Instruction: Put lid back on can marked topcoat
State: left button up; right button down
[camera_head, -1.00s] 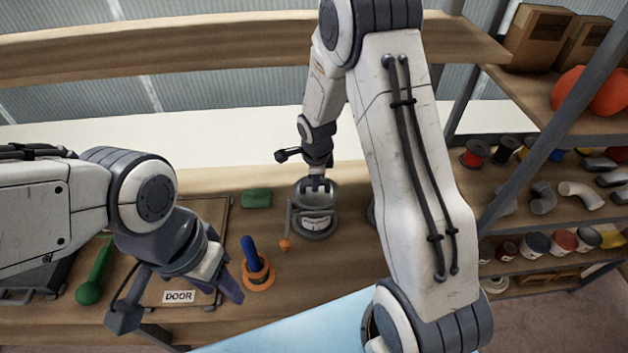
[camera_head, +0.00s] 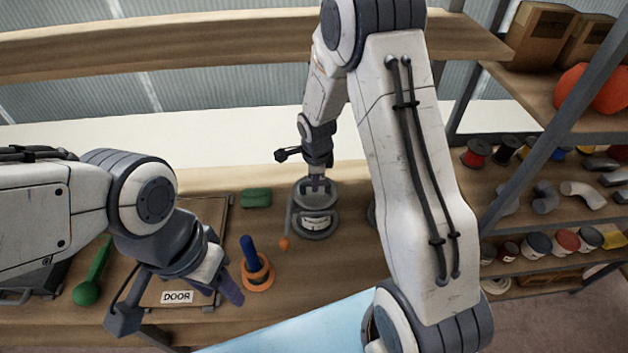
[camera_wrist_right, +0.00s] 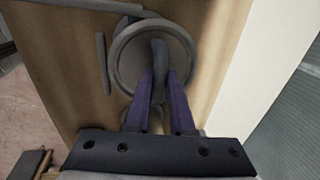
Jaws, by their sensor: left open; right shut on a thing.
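A grey can (camera_head: 317,223) with a pale label stands upright on the bench; its label is too small to read. A grey round lid (camera_head: 303,196) is at the can's mouth, roughly level; I cannot tell whether it is fully seated. My right gripper (camera_head: 317,184) is above it, shut on the lid's raised grip. In the right wrist view the fingers (camera_wrist_right: 159,88) close on the grip over the round lid (camera_wrist_right: 124,52). My left gripper (camera_head: 222,298) is open and empty over the front of the bench, left of the can.
A grey bar with an orange knob (camera_head: 284,244) stands left of the can. An orange ring holder (camera_head: 257,276) with a blue handle is nearer. Shelves with cans are at right.

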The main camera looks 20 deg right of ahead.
jog(key=shift+f+b, duration=0.15)
jog(key=shift+b, duration=0.35)
dwell(0.3)
jog(key=shift+c, duration=1.1)
grip_release()
jog(key=shift+w+p+v, duration=0.25)
jog(key=shift+p+v, duration=0.45)
jog(key=shift+v, duration=0.45)
jog(key=shift+w+p+v, duration=0.25)
jog(key=shift+p+v, duration=0.4)
jog(key=shift+v, duration=0.5)
jog(key=shift+w+p+v, duration=0.2)
jog(key=shift+p+v, duration=0.5)
jog(key=shift+v, duration=0.45)
jog(key=shift+d, duration=0.2)
jog(key=shift+c, duration=0.3)
